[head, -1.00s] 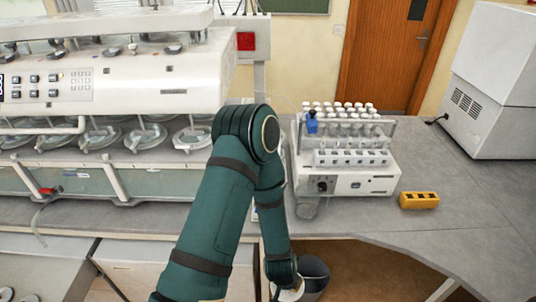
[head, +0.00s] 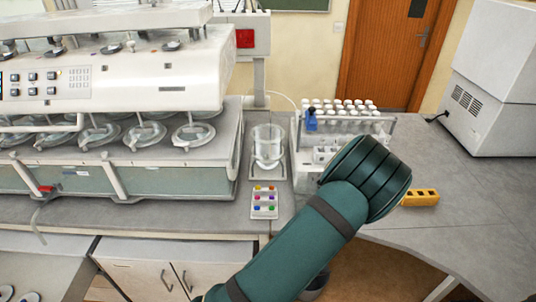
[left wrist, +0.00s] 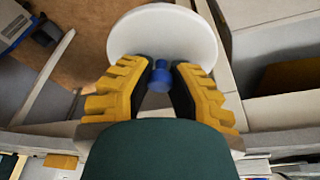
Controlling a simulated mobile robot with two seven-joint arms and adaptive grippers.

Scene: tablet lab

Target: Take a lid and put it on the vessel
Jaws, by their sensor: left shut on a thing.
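A clear glass vessel (head: 268,147) stands upright on the bench in the head view, between the large tester and the tube rack machine. Its top looks open. My left gripper (left wrist: 160,78) shows in the left wrist view, its yellow fingers closed around the blue knob of a white round lid (left wrist: 165,32). The lid's disc is beyond the fingertips, with brown floor and cabinet fronts behind it. In the head view my green arm crosses the lower middle, and its gripper and the lid are hidden. My right gripper is in neither view.
A small tray of coloured pieces (head: 264,203) lies in front of the vessel. The large tester (head: 110,80) stands at left. The rack machine (head: 318,150) is right of the vessel, partly behind my arm. A yellow block (head: 420,197) lies further right, with bare bench around it.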

